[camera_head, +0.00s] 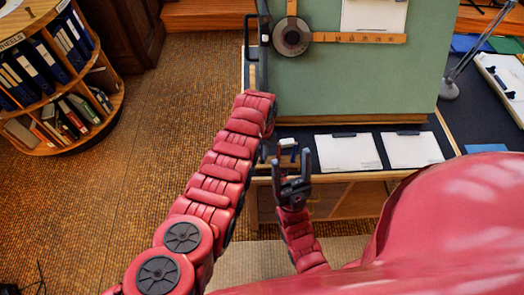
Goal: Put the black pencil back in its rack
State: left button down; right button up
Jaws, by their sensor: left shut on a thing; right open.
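My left arm reaches up from the bottom left to the left edge of the green drafting board (365,80). My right gripper (291,160) is open and empty, pointing up in front of the desk's near edge, just below a small black and white item (288,145). I cannot make out the pencil rack.
A drafting arm with a round head (292,36) and wooden rulers lies on the board. Two white sheets (347,152) (412,149) lie on the dark desktop. A lamp (449,89) stands at right. A round bookshelf (55,75) stands at left, with open floor between.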

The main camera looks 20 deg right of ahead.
pick_arm(q)
jog(key=shift+f, duration=0.35)
dwell(0.7)
jog(key=c, duration=0.8)
grip_release()
jog(key=shift+o, duration=0.2)
jog(key=shift+r, duration=0.2)
notch_tip(320, 180, up, 8)
jog(key=b, duration=0.3)
jog(key=shift+w+r, duration=0.1)
notch_tip(320, 180, up, 9)
jog(key=p, duration=0.8)
